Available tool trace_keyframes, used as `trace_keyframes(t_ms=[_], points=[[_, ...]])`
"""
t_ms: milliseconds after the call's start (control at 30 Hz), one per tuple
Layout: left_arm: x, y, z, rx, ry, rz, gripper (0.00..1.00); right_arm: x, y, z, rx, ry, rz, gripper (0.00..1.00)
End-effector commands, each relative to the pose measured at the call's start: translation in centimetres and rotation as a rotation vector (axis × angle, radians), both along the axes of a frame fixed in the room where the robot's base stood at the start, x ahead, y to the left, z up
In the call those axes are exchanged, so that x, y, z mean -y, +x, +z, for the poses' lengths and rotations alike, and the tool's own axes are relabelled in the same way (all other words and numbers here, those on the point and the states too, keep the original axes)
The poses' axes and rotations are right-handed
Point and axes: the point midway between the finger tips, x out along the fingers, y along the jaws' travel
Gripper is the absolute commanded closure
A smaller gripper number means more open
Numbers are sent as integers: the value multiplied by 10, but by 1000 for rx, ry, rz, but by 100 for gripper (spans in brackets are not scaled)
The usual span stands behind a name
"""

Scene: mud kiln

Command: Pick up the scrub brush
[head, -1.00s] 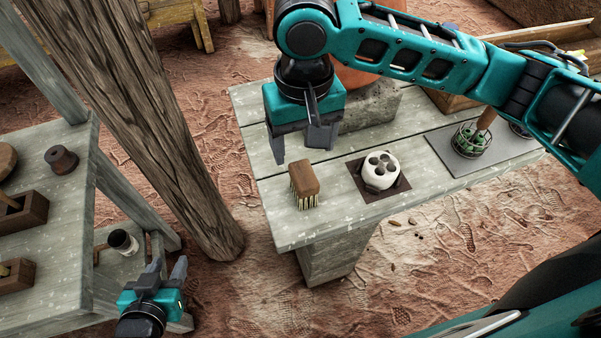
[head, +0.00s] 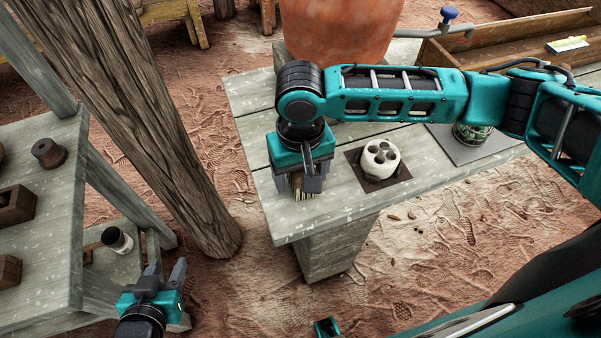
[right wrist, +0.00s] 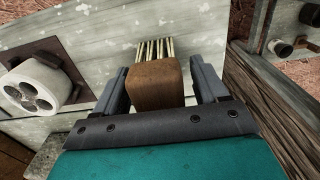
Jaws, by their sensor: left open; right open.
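The scrub brush has a brown wooden block and pale bristles. In the right wrist view the brush (right wrist: 158,86) lies between the two fingers of my right gripper (right wrist: 165,88), which are open on either side of it. In the head view my right gripper (head: 302,186) is over the brush at the bench's left end, and only some bristles (head: 306,194) show below it. My left gripper (head: 160,282) is open and empty at the lower left, beside the shelf unit.
A white holder with several holes (head: 380,158) stands on a dark mat right of the brush, and in the right wrist view (right wrist: 38,88). The bench (head: 300,222) also bears a large clay pot (head: 335,30) and a wooden trough (head: 500,45). A wooden post (head: 150,120) stands left.

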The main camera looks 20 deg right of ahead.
Motion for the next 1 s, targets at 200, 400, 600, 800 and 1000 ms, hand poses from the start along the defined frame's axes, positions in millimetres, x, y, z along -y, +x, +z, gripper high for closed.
trace_keyframes(t_ms=[200,400,600,800,1000], points=[[0,0,0,0,1,1,57,0,0,0,0,1,0,31],[0,0,0,1,0,1,57,0,0,0,0,1,0,50],[-1,1,1,1,0,1,57,0,0,0,0,1,0,69],[-1,2,1,5,1,1,57,0,0,1,1,1,0,86],[-1,3,2,7,0,1,57,0,0,1,1,1,0,86]])
